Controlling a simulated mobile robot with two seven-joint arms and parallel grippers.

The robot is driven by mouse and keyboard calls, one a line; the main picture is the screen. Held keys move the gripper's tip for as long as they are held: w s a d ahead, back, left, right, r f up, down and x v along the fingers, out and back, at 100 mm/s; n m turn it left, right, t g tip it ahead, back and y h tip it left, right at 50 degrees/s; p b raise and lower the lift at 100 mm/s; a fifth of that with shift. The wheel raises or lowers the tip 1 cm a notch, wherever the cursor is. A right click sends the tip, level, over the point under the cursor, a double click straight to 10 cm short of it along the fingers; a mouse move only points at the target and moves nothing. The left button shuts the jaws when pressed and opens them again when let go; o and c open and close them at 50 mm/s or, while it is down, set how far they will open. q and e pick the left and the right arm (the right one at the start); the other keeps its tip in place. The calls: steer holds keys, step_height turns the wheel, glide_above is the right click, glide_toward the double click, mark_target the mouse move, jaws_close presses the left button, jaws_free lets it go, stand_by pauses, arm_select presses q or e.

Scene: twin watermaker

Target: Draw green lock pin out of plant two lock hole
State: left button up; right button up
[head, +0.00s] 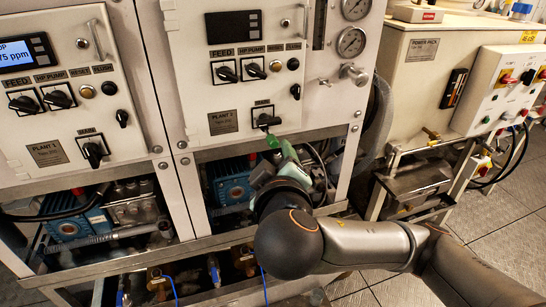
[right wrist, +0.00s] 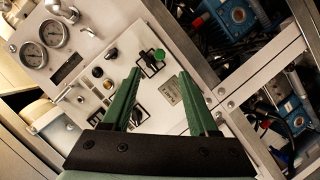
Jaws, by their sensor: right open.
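The green lock pin (right wrist: 158,54) shows as a small round green head at the black main switch (right wrist: 150,65) of plant two in the right wrist view. In the head view the pin (head: 272,141) shows bright green just below that switch (head: 266,119); the lock hole itself is hidden. My right gripper (head: 286,154) is close below the pin, pointing up at the panel. In the right wrist view its two green fingers (right wrist: 160,76) are apart and empty, with the pin ahead of the gap between them. My left gripper is not in view.
The plant two panel (head: 222,123) has other black switches (head: 227,73) and buttons above. Plant one's panel (head: 46,151) stands at left. Below are blue pumps (head: 230,186) and hoses behind the frame. A power pack cabinet (head: 425,75) stands at right.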

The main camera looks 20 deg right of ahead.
mark_target(273, 144)
steer(key=x, duration=0.8)
steer(key=shift+w, duration=0.1)
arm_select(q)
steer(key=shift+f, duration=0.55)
arm_select(e)
jaws_close()
